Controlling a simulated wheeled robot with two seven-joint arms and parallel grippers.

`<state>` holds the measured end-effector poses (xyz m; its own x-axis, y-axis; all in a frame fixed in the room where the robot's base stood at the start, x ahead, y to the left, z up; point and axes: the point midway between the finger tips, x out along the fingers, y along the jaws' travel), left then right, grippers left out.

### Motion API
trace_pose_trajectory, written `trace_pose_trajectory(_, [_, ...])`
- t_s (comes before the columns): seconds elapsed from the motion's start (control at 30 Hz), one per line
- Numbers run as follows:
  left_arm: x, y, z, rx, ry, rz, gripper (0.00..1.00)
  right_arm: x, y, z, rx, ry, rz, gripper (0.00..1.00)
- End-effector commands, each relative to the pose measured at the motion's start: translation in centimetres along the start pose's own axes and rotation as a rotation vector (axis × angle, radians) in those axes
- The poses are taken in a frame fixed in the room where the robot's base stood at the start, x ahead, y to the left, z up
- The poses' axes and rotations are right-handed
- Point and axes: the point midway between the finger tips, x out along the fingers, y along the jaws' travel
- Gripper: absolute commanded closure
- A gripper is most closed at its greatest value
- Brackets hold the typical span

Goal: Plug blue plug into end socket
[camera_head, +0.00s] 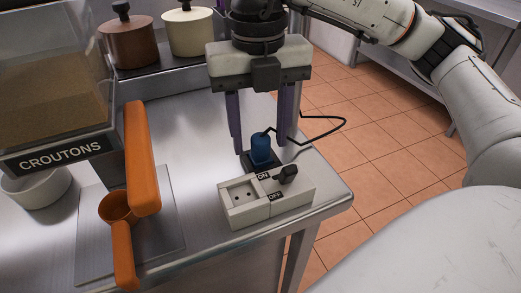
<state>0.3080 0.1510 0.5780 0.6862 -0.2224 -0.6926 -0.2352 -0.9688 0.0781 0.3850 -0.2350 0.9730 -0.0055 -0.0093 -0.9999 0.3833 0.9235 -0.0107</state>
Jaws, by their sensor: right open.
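The blue plug (261,147) stands upright on a small dark base behind the white socket block, with a black cable looping off to the right. The white socket block (265,207) lies near the table's front right corner. Its end socket (241,194) is at the left end and is empty. A black switch knob (287,174) sits at its right, with ON and OFF labels. My right gripper (261,147) points down with its fingers apart, one on each side of the blue plug. I cannot tell whether they touch it. My left gripper is not in view.
Brown (128,44) and cream (188,33) pots stand behind.

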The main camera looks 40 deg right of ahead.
Motion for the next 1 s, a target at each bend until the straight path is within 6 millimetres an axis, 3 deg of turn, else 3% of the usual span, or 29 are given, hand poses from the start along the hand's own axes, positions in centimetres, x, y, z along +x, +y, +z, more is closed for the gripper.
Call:
trace_pose_trajectory(0.13, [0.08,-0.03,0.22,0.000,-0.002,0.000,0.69,1.72,-0.10,0.01,0.001,0.001,-0.001,0.53])
trace_pose_trajectory(0.43, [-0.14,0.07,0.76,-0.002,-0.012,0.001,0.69,1.73,-0.06,0.04,0.001,-0.001,0.001,0.53])
trace_pose_trajectory(0.47, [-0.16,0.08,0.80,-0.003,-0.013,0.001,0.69,1.72,-0.05,0.04,0.001,-0.001,0.001,0.54])
trace_pose_trajectory(0.7, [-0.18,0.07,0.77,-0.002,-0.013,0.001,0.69,1.71,-0.06,0.04,0.001,-0.001,0.001,0.92])
trace_pose_trajectory(1.0, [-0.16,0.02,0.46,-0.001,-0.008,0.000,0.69,1.29,-0.04,0.08,0.002,-0.003,0.002,0.93])
